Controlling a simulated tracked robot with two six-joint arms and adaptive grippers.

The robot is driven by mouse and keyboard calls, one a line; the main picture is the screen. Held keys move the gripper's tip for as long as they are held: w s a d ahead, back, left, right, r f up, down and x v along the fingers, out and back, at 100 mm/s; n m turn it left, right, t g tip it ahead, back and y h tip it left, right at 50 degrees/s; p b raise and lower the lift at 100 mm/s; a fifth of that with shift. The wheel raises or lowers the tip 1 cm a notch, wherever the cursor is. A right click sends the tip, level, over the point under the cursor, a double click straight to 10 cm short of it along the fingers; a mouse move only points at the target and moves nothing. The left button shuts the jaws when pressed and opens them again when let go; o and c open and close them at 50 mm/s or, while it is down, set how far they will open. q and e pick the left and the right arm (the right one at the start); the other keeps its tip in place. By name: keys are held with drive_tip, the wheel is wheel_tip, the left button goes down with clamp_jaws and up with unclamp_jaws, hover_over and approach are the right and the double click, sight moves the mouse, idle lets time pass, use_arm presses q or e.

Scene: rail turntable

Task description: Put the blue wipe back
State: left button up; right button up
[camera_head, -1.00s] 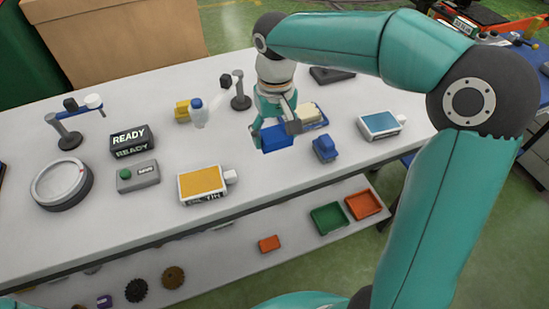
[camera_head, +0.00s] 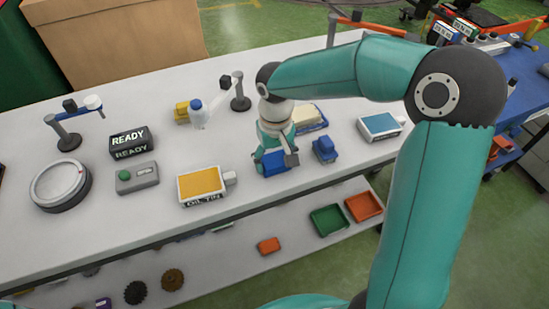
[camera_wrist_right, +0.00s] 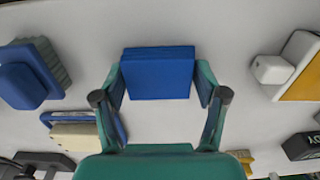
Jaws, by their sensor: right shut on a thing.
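My right gripper (camera_head: 276,160) is shut on the blue wipe (camera_head: 272,164), a flat blue block. In the right wrist view the wipe (camera_wrist_right: 158,73) lies crosswise between the two fingers. It is low over the white table, and I cannot tell whether it touches the surface. A blue tray (camera_head: 318,126) with a cream block (camera_head: 307,117) on it is just behind and right of the gripper. My left gripper is not in view.
A blue ridged object (camera_head: 324,150) stands close to the right of the gripper. The table's front edge (camera_head: 250,203) is near. Bins sit on the lower shelf.

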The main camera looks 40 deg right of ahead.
sight(275, 160)
drive_tip(key=o, duration=1)
wheel_tip(275, 160, up, 12)
drive_tip(key=shift+r, duration=0.1)
idle(0.4)
